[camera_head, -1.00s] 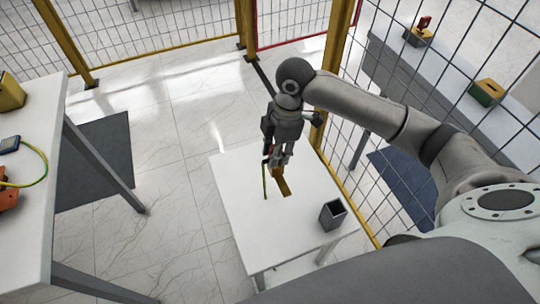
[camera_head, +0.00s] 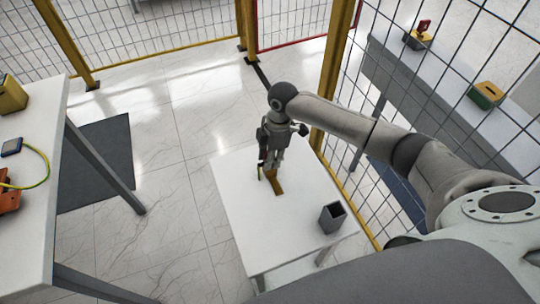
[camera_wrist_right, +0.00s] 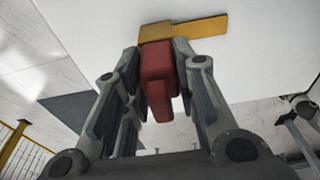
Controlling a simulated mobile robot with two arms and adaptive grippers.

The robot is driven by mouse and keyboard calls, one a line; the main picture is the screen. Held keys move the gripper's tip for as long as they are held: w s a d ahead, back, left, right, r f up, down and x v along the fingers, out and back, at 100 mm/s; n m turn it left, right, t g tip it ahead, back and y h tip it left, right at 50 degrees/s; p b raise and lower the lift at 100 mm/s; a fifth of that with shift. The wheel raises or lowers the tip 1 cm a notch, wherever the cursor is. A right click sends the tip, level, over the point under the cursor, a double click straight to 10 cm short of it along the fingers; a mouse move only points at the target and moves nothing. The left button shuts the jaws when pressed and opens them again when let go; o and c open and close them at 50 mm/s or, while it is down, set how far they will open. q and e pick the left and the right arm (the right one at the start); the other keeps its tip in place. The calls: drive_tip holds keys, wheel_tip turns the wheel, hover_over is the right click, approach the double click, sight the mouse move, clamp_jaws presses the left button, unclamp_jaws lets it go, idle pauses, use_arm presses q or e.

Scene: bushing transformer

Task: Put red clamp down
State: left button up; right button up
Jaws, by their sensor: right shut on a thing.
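My right gripper (camera_head: 268,162) is low over the white table (camera_head: 235,205). In the right wrist view its fingers (camera_wrist_right: 158,95) are shut on the red clamp (camera_wrist_right: 158,75). A flat orange-yellow piece (camera_wrist_right: 205,30) lies just beyond the clamp's far end, and I cannot tell whether the two are joined. It also shows in the head view (camera_head: 276,184), right below the fingertips. The red clamp is mostly hidden by the fingers in the head view. I cannot tell whether it touches the table. My left gripper is not in view.
A dark open box (camera_head: 332,217) stands at the table's near right. The table's near left is clear. A yellow-framed mesh fence (camera_head: 330,75) runs close behind and to the right. Another white table (camera_head: 55,180) at left holds a meter (camera_head: 11,147) with a yellow-green cable.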

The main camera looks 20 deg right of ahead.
drive_tip(key=o, duration=1)
drive_tip(key=shift+f, duration=0.1)
drive_tip(key=r, duration=0.4)
drive_tip(key=d+r, duration=0.1)
drive_tip(key=r, duration=0.7)
drive_tip(key=shift+d+r, duration=0.1)
drive_tip(key=shift+d, duration=0.3)
drive_tip(key=shift+s, duration=0.15)
